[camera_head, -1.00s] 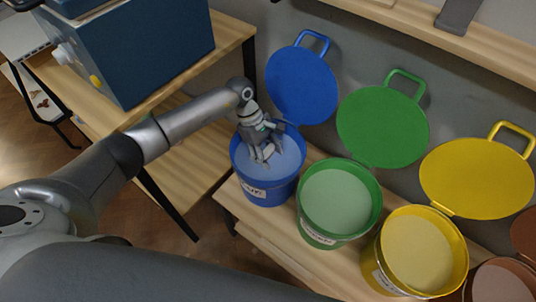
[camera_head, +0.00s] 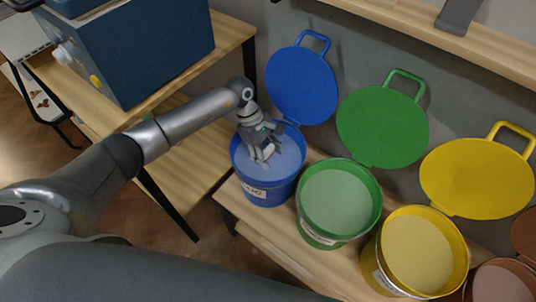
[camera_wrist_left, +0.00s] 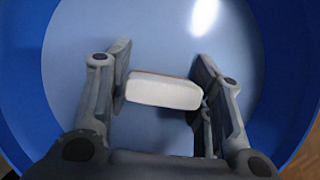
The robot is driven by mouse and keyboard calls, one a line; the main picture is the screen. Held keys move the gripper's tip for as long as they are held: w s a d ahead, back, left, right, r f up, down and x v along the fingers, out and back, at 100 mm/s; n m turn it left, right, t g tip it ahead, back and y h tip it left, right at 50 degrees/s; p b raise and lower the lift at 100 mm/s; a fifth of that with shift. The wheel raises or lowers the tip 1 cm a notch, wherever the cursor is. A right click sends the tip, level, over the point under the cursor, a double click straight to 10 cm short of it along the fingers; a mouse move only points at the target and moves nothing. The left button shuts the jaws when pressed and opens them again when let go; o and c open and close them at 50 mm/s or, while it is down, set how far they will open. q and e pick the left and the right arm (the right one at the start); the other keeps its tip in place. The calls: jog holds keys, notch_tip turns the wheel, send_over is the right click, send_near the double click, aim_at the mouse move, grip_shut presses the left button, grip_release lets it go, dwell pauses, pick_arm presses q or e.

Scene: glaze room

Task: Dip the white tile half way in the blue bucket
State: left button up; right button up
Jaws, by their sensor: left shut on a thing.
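The blue bucket (camera_head: 268,193) stands open at the left end of the row of buckets, filled with pale blue glaze. My left gripper (camera_head: 264,158) is over its mouth, pointing down at the glaze. In the left wrist view the white tile (camera_wrist_left: 163,92) is between the two fingers of my left gripper (camera_wrist_left: 160,95), with a thin brownish line along its far edge. The gripper is shut on it. The tile's lower part is hidden, so I cannot tell how deep it sits in the glaze. My right gripper is not in view.
A green bucket (camera_head: 318,238), a yellow bucket (camera_head: 378,270) and a brown one (camera_head: 463,292) stand to the right, lids raised behind them. A blue kiln-like box (camera_head: 140,50) sits on a wooden table at the left. A shelf (camera_head: 400,20) runs above.

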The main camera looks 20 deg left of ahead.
pick_arm(q)
jog(key=shift+r+p, duration=1.8)
jog(key=shift+r, duration=1.7)
jog(key=shift+r, duration=0.1)
jog(key=shift+r+p, duration=0.45)
jog(key=shift+r, duration=0.25)
notch_tip(320, 180, up, 3)
jog(key=shift+r+p, duration=0.2)
jog(key=shift+p, duration=0.7)
jog(key=shift+r, duration=0.25)
jog(key=shift+c, duration=0.2)
